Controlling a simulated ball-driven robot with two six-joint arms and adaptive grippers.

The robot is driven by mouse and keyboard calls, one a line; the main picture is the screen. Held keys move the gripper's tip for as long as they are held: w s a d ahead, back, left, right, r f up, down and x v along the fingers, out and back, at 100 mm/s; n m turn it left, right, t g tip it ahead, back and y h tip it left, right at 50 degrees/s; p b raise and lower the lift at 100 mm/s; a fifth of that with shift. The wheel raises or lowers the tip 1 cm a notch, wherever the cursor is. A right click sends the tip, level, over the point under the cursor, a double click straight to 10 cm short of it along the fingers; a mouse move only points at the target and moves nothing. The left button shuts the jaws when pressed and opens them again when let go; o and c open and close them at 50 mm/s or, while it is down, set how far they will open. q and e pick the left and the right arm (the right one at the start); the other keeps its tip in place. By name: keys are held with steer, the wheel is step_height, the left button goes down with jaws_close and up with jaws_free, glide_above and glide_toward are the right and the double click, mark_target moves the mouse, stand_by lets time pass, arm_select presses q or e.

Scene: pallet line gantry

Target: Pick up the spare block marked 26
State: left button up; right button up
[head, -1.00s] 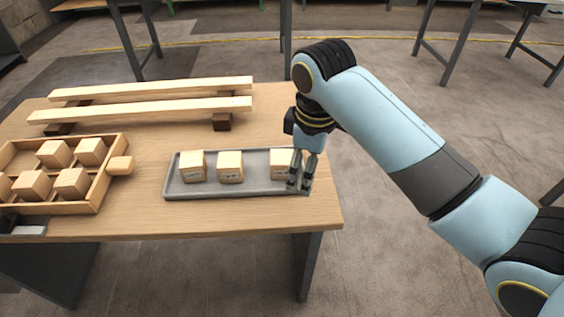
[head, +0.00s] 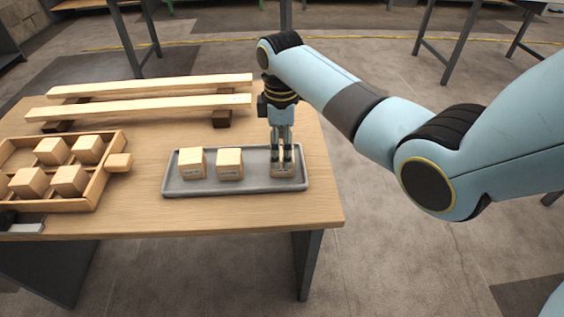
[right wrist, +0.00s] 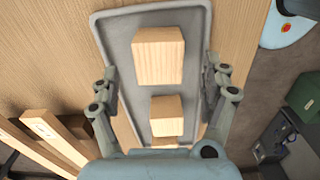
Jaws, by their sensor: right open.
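Three pale wooden blocks stand in a grey tray (head: 235,188) at the right of the table. The left block (head: 191,163) and middle block (head: 229,164) show dark marks too small to read. My right gripper (head: 282,160) points down at the right block (head: 283,173), hiding much of it. In the right wrist view, my right gripper (right wrist: 160,72) is open, with fingers on both sides of the nearest block (right wrist: 158,56). That block's top is bare, and I cannot read a 26. My left gripper is not in view.
A wooden tray (head: 98,190) with several blocks stands at the left. Two long wooden bars (head: 150,88) lie on dark supports at the back. A dark object is cut off at the left edge. The table front (head: 200,215) is clear.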

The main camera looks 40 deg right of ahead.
mark_target(282, 154)
step_height(282, 154, down, 3)
steer(key=shift+d+f, duration=0.1)
steer(key=c, duration=1.3)
